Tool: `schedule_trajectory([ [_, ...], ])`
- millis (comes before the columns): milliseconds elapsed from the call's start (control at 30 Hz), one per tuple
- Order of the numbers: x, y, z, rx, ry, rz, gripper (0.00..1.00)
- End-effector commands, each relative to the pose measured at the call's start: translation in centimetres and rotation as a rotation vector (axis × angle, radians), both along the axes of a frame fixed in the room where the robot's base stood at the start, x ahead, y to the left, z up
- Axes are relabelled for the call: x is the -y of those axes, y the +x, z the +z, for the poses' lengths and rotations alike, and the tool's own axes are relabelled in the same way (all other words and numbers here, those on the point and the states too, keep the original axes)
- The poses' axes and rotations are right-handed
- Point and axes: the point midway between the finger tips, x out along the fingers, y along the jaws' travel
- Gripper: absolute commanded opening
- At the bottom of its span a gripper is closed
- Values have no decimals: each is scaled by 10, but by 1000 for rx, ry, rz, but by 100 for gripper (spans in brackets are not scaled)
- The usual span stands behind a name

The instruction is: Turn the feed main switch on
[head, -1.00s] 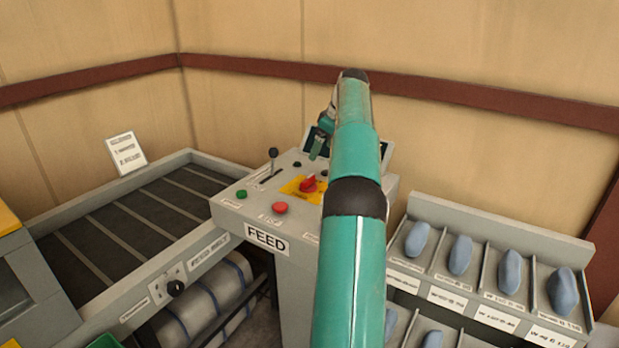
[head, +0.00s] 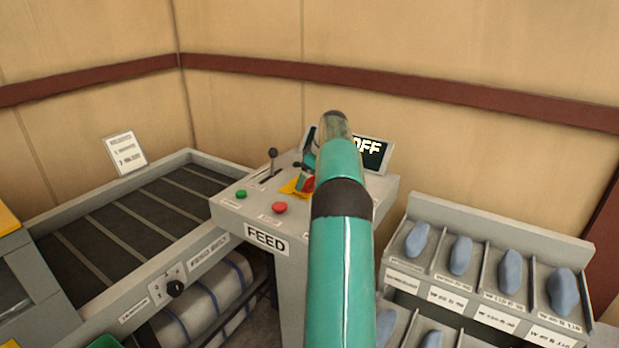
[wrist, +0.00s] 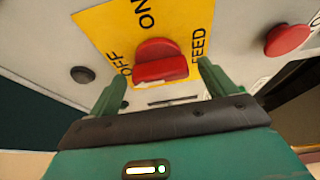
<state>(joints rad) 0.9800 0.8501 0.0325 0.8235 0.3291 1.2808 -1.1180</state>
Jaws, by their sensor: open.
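The feed main switch is a red rotary knob (wrist: 160,62) on a yellow plate (wrist: 110,22) marked OFF, ON and FEED in the wrist view. Its raised grip lies along the OFF–FEED direction, with one end toward OFF. My gripper (wrist: 158,85) is open, with its green fingers on either side of the knob's near edge; I cannot tell whether they touch it. In the head view the knob (head: 309,184) is partly hidden by my gripper (head: 304,180). The display (head: 371,152) behind the panel reads OFF, its left part hidden by my arm.
The FEED console (head: 290,225) also carries a green button (head: 241,194), a red button (head: 280,207) and a black-knobbed lever (head: 272,155). The red button also shows in the wrist view (wrist: 287,40). A rack of blue pieces (head: 510,272) stands right; a conveyor (head: 130,215) lies left.

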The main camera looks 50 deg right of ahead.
Motion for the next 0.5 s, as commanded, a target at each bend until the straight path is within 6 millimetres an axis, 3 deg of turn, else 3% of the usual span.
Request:
schedule_trajectory([
  [67, 0, 0, 0, 0, 0, 0, 84],
  [300, 0, 0, 0, 0, 0, 0, 39],
  [500, 0, 0, 1, -1, 0, -8, 39],
])
